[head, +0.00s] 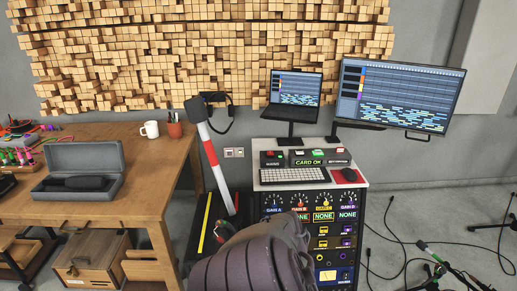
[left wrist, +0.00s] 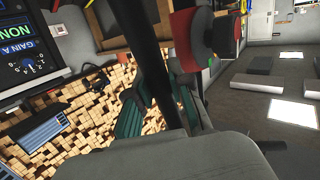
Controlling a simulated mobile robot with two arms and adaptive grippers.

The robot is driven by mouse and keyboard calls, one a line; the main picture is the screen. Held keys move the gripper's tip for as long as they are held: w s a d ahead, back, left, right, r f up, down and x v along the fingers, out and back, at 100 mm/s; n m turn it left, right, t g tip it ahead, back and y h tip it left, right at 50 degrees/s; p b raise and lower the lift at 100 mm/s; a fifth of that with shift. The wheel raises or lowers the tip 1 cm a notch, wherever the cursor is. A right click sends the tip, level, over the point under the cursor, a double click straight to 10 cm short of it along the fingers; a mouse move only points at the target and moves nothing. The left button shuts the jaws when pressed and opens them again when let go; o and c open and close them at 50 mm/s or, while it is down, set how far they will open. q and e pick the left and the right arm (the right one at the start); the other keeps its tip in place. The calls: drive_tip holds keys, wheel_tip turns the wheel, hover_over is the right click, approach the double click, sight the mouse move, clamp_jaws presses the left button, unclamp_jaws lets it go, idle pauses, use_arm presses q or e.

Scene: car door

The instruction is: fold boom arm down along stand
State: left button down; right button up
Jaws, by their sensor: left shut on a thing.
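A white pole with a red band (head: 209,150) and a dark tip leans up and to the left in the head view. In the left wrist view my left gripper (left wrist: 160,112) is shut on a dark pole (left wrist: 150,50), with one green pad on each side. A red and black knob (left wrist: 210,40) is close beside this pole. I cannot tell whether the dark pole is the boom arm or the stand. The stand's base is not clearly visible. My right gripper is not in view.
A wooden desk (head: 150,200) with an open grey case (head: 85,165) and a mug (head: 150,129) is at left. A rack console (head: 310,195) with a keyboard stands close at right, a monitor (head: 400,95) behind it. Cables (head: 405,250) lie on the floor at right.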

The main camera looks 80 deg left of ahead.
use_arm(q)
drive_tip(key=c, duration=1)
unclamp_jaws()
drive_tip(key=shift+s+f, duration=0.1)
drive_tip(key=shift+s, duration=0.05)
drive_tip(key=shift+c, duration=0.2)
drive_tip(key=v, duration=1.2)
